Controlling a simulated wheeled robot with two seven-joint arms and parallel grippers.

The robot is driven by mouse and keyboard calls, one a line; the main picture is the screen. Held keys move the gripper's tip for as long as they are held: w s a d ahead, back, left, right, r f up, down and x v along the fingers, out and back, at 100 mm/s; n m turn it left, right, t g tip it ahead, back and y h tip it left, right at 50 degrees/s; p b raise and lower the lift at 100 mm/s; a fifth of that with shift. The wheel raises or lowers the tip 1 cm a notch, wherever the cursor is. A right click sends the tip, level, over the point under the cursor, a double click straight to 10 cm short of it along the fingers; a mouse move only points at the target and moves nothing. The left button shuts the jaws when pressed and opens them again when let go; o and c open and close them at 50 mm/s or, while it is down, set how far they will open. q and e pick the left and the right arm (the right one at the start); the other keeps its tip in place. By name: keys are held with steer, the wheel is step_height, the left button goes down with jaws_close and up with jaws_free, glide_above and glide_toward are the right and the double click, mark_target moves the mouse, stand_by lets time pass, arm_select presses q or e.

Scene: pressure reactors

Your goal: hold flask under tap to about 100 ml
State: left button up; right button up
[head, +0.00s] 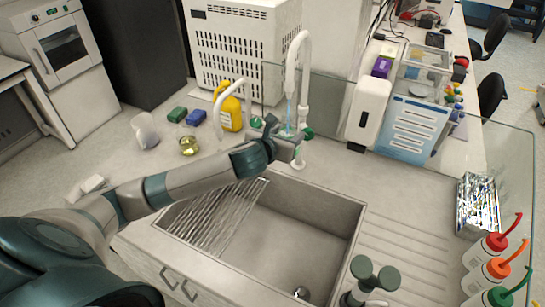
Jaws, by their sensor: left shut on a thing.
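My left arm reaches in from the lower left, and its gripper (291,141) is at the white tap (304,58) behind the sink. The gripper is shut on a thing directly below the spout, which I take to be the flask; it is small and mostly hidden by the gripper. A thin bluish stream (289,112) runs down from the spout to the gripper. The level inside the flask cannot be read. A green tap handle (309,133) shows just right of the gripper.
The sink (290,240) with a drain rack (215,215) lies below. A small flask with yellow liquid (188,146), a yellow jug (229,112) and a white beaker (144,130) stand left. A white dispenser (368,112) stands right.

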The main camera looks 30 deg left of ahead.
stand_by(0.5)
arm_select(q)
steer(key=s, duration=0.9)
steer(key=shift+s, duration=0.35)
steer(key=shift+r, duration=0.15)
